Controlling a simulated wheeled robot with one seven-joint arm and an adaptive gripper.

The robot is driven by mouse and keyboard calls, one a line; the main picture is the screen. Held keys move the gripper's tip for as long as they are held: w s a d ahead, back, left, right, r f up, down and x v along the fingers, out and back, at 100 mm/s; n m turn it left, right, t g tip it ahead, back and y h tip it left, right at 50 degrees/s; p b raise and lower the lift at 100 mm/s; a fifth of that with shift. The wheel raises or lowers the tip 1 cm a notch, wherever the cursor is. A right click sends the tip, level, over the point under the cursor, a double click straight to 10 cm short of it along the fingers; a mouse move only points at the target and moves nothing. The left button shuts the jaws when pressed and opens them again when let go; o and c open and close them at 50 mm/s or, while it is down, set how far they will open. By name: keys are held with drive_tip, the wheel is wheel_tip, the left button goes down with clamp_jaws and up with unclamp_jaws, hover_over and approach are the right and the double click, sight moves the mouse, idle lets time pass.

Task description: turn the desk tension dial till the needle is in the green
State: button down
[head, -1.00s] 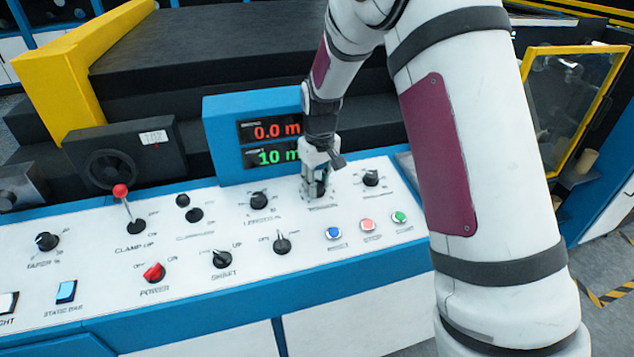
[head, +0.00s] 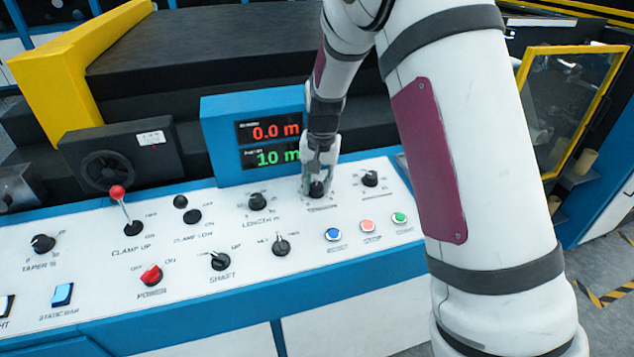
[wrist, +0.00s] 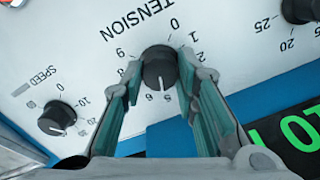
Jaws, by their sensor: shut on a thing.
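The tension dial (head: 317,189) is a black knob on the white sloped panel, below the digital display. In the wrist view the dial (wrist: 159,68) sits under the word TENSION inside a ring of numbers, and its white mark points between 5 and 6. My gripper (head: 318,180) comes down on it from above. In the wrist view my gripper (wrist: 160,72) has one teal-padded finger on each side of the knob, shut on it. I see no needle or green zone in either view.
The blue-framed display (head: 271,143) behind reads 0.0 m in red and 10 m in green. A black knob (head: 370,179) is right of the dial and the length knob (head: 257,202) left. Blue, pink and green buttons (head: 367,227) lie in front. A red-topped lever (head: 117,193) stands farther left.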

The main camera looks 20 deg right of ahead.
drive_tip(key=shift+m, duration=0.3)
idle(0.4)
drive_tip(key=c, duration=1.2)
unclamp_jaws()
drive_tip(key=shift+c, duration=0.2)
wheel_tip(320, 180, up, 12)
drive_tip(key=s, duration=0.1)
drive_tip(key=shift+s, duration=0.35)
drive_tip(key=shift+d, duration=0.1)
